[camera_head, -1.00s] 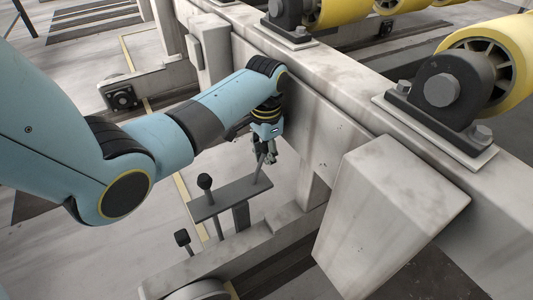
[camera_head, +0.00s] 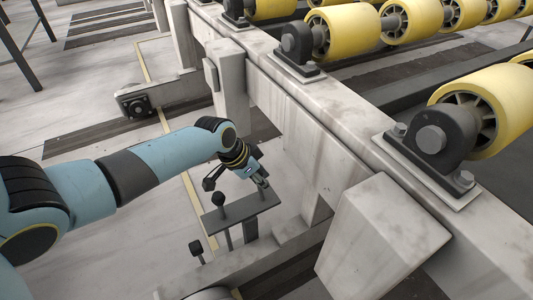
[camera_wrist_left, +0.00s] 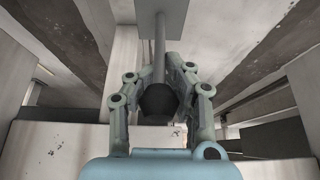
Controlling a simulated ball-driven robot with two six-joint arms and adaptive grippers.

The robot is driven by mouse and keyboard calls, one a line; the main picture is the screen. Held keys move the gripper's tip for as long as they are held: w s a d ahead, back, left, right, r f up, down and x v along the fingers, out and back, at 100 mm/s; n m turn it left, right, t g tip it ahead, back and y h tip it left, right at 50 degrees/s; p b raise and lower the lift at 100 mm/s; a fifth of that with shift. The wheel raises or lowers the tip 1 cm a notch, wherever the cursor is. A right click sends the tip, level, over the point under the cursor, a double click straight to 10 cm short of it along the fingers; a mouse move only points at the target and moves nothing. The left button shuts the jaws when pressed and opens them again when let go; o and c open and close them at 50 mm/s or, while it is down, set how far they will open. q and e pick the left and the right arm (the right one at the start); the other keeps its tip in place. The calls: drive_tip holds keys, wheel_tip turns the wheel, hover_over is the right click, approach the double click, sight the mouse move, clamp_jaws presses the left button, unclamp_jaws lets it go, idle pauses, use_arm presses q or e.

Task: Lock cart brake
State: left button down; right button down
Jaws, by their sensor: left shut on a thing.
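A dark grey plate (camera_head: 240,212) on a post carries levers beside the conveyor frame. One lever with a black knob (camera_head: 221,199) stands upright at its left end. My left gripper (camera_head: 263,183) is low over the plate's right end. In the left wrist view its fingers (camera_wrist_left: 160,92) are closed around a black knob (camera_wrist_left: 158,101) on a thin grey rod (camera_wrist_left: 159,48), which runs to the plate (camera_wrist_left: 160,14). In the head view the gripper mostly hides this held lever. My right gripper is not in view.
Another black-knobbed lever (camera_head: 195,247) stands lower left. The worn white conveyor frame (camera_head: 330,100) runs along the right, with yellow rollers (camera_head: 408,20) above it. A white block (camera_head: 380,240) juts out at the near right. Open floor lies left of the levers.

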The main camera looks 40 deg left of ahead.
use_arm(q)
drive_tip(key=shift+s+a+f+t+h, duration=0.1)
drive_tip(key=shift+s+t+h, duration=0.05)
drive_tip(key=shift+s+t, duration=0.2)
drive_tip(key=shift+s+a+f+t+h, duration=0.15)
drive_tip(key=shift+s+t, duration=0.1)
drive_tip(key=shift+s, duration=0.4)
drive_tip(key=shift+s+f, duration=0.15)
drive_tip(key=shift+s, duration=0.1)
drive_tip(key=shift+s+a, duration=0.1)
drive_tip(key=c, duration=1.4)
unclamp_jaws()
drive_tip(key=o, duration=0.4)
drive_tip(key=shift+r, duration=0.2)
